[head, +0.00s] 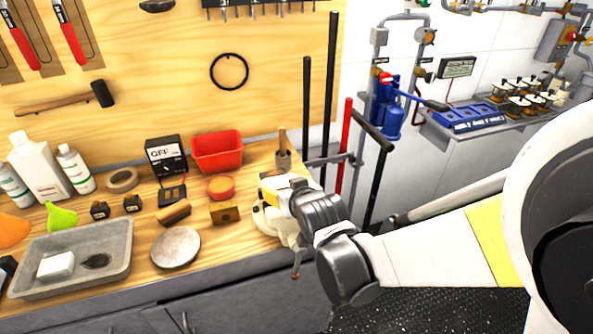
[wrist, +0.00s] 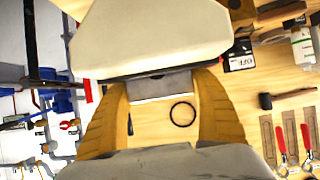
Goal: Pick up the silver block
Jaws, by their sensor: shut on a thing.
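Only a grey strip of the block with a bright lower edge shows between the fingertips. A large pale shape at the top of the wrist view hides the rest. In the head view I cannot make out the block clearly, because my gripper and wrist cover that spot.
The bench (head: 120,215) holds a grey tray (head: 110,272), a round disc (head: 176,247), a small wooden block (head: 224,214) and a red bin (head: 217,151). Upright bars (head: 329,100) stand just behind my gripper. A pegboard (head: 180,50) with hung tools closes off the back.

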